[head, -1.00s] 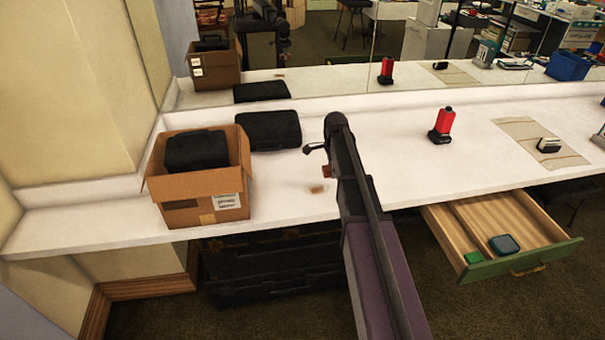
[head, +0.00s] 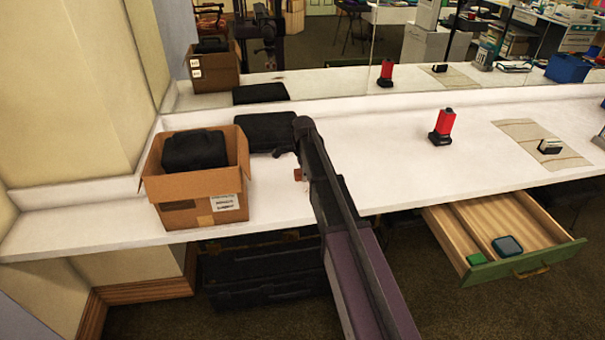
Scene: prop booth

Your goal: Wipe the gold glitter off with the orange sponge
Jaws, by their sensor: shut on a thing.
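My gripper (head: 301,172) is low over the white counter (head: 395,165), left of centre, mostly hidden behind my own arm. It is shut on the orange sponge (head: 298,174), of which only a small orange-brown piece shows at the arm's left edge. Whether the sponge touches the counter cannot be told. No gold glitter shows now; my arm covers the spot where a small gold-brown patch showed earlier, so I cannot tell if any is there.
A cardboard box (head: 200,188) with a black case (head: 195,150) stands left. Another black case (head: 265,132) lies behind the gripper. A red-and-black object (head: 441,126) and a beige mat (head: 515,128) are right. An open drawer (head: 475,245) juts out at the front right.

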